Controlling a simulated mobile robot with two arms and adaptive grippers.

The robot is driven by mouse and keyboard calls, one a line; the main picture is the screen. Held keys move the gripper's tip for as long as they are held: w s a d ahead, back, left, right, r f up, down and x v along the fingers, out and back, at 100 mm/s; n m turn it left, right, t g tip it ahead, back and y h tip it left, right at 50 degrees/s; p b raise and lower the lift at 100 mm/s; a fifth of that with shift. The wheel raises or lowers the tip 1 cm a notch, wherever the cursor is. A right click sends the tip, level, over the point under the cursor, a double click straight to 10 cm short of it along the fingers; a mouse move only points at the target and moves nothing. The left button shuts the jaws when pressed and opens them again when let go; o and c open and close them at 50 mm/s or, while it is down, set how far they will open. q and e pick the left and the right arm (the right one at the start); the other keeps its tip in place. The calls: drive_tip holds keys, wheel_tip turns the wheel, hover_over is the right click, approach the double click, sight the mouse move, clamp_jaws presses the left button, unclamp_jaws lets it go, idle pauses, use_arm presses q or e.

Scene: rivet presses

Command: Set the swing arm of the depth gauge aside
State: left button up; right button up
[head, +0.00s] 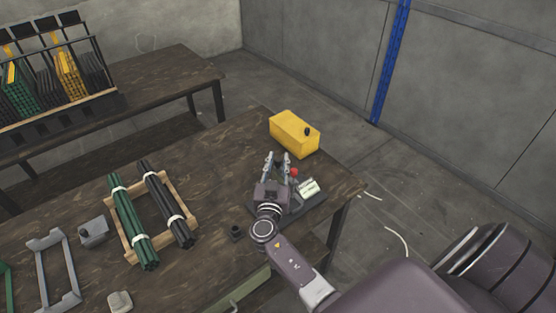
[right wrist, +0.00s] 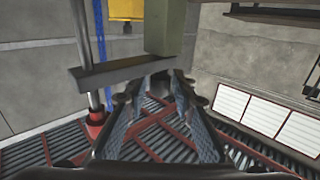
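My right gripper (head: 277,156) is over the near right part of the table, above a dark fixture base (head: 306,207). In the right wrist view its two textured fingers (right wrist: 160,82) are apart. A flat grey bar, apparently the swing arm of the depth gauge (right wrist: 98,73), reaches from a metal post (right wrist: 84,45) with a red collar (right wrist: 96,122) towards the fingertips. I cannot tell whether the fingers touch the bar. A grey-green block (right wrist: 165,25) stands above the bar's right end. In the head view the gripper hides much of the fixture. My left gripper is not in view.
A yellow box (head: 292,133) with a black knob stands just behind the fixture. White labelled plates (head: 308,187) lie to its right. A wooden frame (head: 191,208) with green and black rod bundles is to the left.

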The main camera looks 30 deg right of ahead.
clamp_jaws()
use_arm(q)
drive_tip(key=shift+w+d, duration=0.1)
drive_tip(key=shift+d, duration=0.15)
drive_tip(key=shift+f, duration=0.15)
use_arm(e)
drive_tip(key=shift+f, duration=0.1)
